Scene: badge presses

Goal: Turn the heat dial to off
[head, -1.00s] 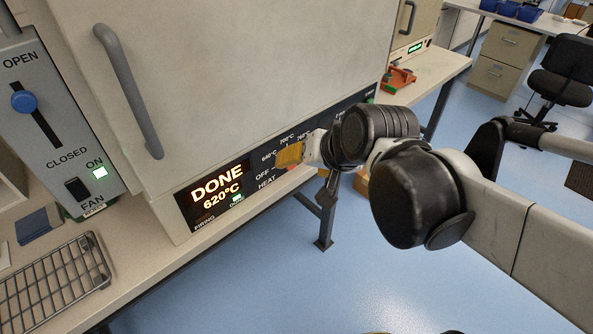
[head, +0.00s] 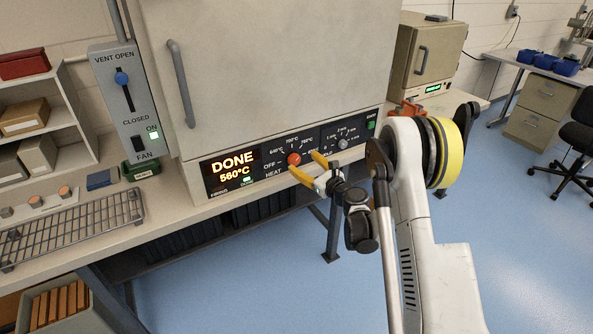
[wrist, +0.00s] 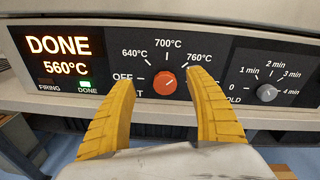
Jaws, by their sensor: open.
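The heat dial is a round orange-red knob (head: 294,159) on the black front panel of the kiln (head: 262,75). In the wrist view the dial (wrist: 167,81) is ringed by marks for OFF, 640°C, 700°C and 760°C. A small pale mark shows on its face, but I cannot tell for sure which setting it points to. My gripper (head: 302,161) is open in front of the panel. In the wrist view its yellow fingers (wrist: 160,77) stand left and right of the dial with gaps, holding nothing. The display (head: 233,169) reads DONE 560°C with a green DONE light.
A grey hold-time dial (wrist: 266,93) sits right of the heat dial. A vent and fan box (head: 125,100) stands left of the kiln. A wire rack (head: 72,229) lies on the bench at left. Open blue floor is in front.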

